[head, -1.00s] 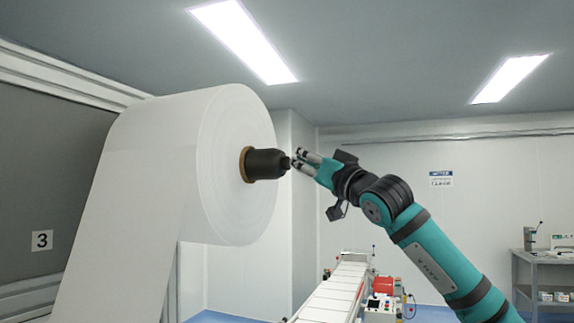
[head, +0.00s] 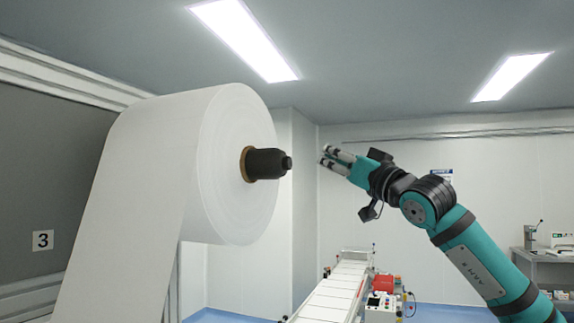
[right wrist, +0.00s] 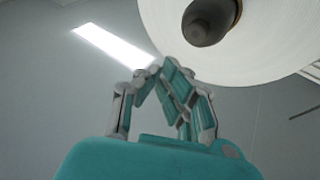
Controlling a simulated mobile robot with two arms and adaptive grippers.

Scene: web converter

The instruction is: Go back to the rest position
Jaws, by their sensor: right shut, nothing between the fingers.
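My right gripper (head: 326,157) is to the right of the black chuck (head: 267,164) in the head view, clear of it with a visible gap. Its fingers point left toward the chuck and hold nothing. In the right wrist view the shut gripper (right wrist: 160,75) shows below the white roll (right wrist: 275,40), with the dark chuck (right wrist: 208,20) above its fingers. The chuck sits in the brown core of the large white roll (head: 185,150) in the head view. My left gripper is not in view.
A white conveyor (head: 335,290) with a red and white control box (head: 382,300) stands below, in the background. A grey bench (head: 535,265) with equipment is at the far right. A panel marked 3 (head: 43,240) is at left. Open air surrounds my right gripper.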

